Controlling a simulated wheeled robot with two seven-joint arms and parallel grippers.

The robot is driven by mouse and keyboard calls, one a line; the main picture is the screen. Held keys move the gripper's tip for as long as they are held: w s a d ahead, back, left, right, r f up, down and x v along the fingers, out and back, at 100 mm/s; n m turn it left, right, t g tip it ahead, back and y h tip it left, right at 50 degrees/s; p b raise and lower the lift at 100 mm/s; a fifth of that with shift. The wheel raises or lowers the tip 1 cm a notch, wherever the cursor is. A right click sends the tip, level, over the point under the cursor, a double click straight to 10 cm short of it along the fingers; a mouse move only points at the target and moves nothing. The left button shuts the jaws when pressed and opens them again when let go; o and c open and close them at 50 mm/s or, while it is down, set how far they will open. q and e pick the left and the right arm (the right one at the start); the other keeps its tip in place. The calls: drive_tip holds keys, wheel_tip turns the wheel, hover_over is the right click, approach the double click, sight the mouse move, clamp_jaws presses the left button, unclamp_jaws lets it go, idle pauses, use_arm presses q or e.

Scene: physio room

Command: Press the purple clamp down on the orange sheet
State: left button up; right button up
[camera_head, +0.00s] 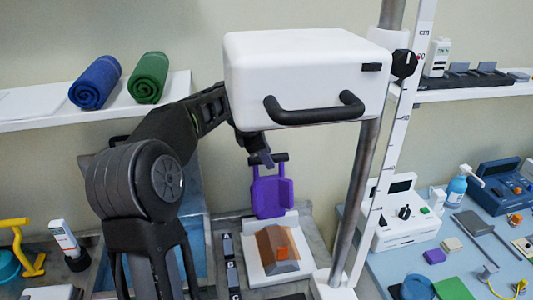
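The purple clamp (271,192) stands raised, tilted up at the back of a white base (256,272). My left arm comes in from the left and passes behind a white box. My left gripper (262,152) is at the clamp's top bar, partly hidden by the box; its fingers are too small and dark to read. My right gripper is not in view.
The white box (300,75) with a black handle hangs on a metal pole (362,185), close above the clamp. A white control unit (409,222) stands right of the pole. Rolled blue (95,82) and green (148,77) towels lie on the left shelf.

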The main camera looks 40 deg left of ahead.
use_arm(q)
drive_tip(key=shift+c, duration=0.4)
clamp_jaws()
idle(0.9)
